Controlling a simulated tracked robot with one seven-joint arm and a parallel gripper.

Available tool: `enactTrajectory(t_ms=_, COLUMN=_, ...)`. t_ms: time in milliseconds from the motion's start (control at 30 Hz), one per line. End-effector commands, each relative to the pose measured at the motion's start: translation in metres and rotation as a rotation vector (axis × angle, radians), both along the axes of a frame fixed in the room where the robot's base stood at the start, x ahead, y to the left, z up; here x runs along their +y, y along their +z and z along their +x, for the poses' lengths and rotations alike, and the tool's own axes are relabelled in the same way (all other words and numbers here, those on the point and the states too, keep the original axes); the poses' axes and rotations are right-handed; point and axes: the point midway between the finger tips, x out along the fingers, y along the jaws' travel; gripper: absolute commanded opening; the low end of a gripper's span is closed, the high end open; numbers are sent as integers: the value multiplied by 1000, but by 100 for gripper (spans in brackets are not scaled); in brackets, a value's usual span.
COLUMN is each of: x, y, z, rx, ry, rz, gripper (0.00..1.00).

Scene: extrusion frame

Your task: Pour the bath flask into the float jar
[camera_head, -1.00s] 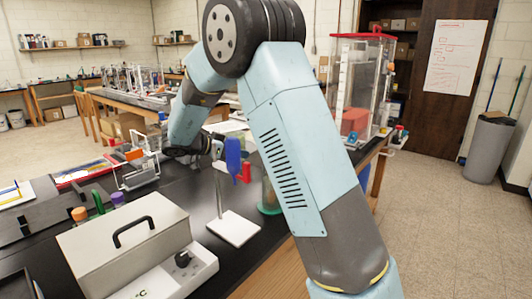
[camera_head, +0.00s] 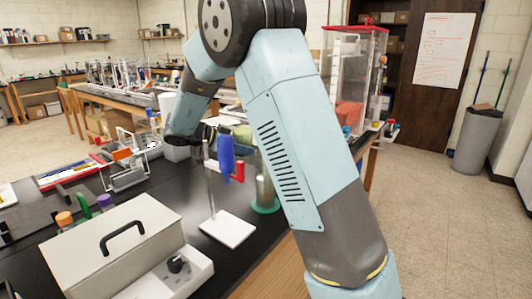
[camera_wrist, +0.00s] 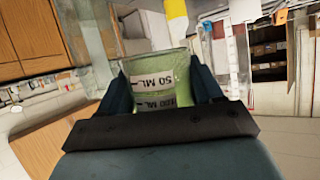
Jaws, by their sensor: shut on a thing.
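My gripper (camera_wrist: 158,78) is shut on the bath flask (camera_wrist: 165,92). In the wrist view the flask is clear with a green tint and has white 50 ML and 100 ML labels. It appears strongly tilted there. In the head view a pale green part, likely the flask (camera_head: 243,133), shows behind the blue clamp, and my fingers are mostly hidden. A tall clear jar with a green base (camera_head: 265,205), likely the float jar, stands on the black bench. My arm partly covers it. I cannot tell whether any liquid is flowing.
A stand with a white base (camera_head: 229,229) and a blue and red clamp (camera_head: 226,157) is just left of the jar. A beige box with a black handle (camera_head: 115,243) is at the front left. A clear case with a red rim (camera_head: 352,80) stands behind my arm.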

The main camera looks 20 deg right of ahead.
Motion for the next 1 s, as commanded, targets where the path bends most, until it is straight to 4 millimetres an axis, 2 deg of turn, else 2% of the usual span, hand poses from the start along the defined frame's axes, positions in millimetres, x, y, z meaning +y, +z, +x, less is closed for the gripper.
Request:
enactTrajectory(t_ms=167, x=-4, y=40, z=-5, rx=-85, ry=-2, rz=62, gripper=28)
enactTrajectory(t_ms=433, x=-10, y=46, z=-13, rx=-223, ry=-2, rz=163, gripper=28)
enactTrajectory(t_ms=667, x=-15, y=69, z=-20, rx=-343, ry=-1, rz=252, gripper=28)
enactTrajectory(t_ms=1000, x=-22, y=76, z=-28, rx=-456, ry=-1, rz=335, gripper=28)
